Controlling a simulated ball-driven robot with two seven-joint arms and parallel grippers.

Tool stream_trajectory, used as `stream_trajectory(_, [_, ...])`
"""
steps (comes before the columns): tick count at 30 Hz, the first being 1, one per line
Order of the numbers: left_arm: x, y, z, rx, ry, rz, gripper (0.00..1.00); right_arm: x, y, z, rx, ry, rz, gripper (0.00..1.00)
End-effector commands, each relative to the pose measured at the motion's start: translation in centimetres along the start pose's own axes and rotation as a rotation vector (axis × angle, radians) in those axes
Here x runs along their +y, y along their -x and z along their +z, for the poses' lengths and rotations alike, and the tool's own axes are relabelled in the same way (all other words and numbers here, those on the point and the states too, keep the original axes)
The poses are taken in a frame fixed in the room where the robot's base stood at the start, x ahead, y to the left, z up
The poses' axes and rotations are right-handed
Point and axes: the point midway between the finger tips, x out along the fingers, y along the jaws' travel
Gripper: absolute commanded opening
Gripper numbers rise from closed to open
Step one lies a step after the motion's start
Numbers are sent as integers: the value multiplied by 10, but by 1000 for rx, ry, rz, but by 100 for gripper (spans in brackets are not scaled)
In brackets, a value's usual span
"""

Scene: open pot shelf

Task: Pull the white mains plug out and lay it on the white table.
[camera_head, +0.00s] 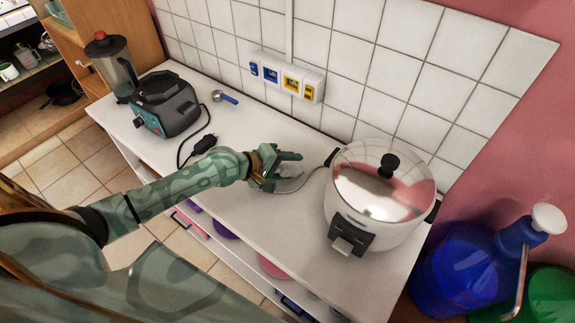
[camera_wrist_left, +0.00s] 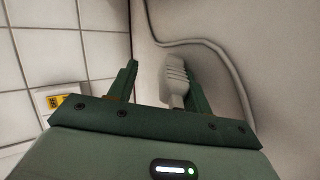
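The white mains plug (camera_head: 290,184) is out of the sockets and appears to lie on the white table (camera_head: 270,130), beside the cooker. In the left wrist view the ribbed plug (camera_wrist_left: 175,78) is between the fingers of my left gripper (camera_wrist_left: 160,85), close to or touching the right finger, with a clear gap to the left finger. In the head view my left gripper (camera_head: 290,168) is open, low over the table. The socket strip (camera_head: 288,77) on the tiled wall has blue and yellow sockets. My right gripper is not in view.
A shiny cooker (camera_head: 380,200) stands to the right, with a pale cord (camera_head: 314,172) at its left. A blender (camera_head: 160,95), a black plug (camera_head: 205,144) and a blue-handled scoop (camera_head: 225,97) are on the left. Blue bottle (camera_head: 465,270) at lower right. Table between scoop and gripper is clear.

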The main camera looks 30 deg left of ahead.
Motion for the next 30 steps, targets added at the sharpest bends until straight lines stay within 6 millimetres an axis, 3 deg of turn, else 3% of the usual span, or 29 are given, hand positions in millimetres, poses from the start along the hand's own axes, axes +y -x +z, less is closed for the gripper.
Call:
stream_trajectory(7, [0, 2, 0, 0, 0, 0, 49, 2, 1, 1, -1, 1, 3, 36])
stream_trajectory(11, [1, 16, 0, 1, -2, -1, 49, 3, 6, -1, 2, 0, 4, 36])
stream_trajectory(24, [0, 129, 0, -1, -3, -6, 49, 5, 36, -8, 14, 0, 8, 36])
stream_trajectory(30, [0, 157, 0, 0, -1, -4, 49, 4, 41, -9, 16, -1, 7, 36])
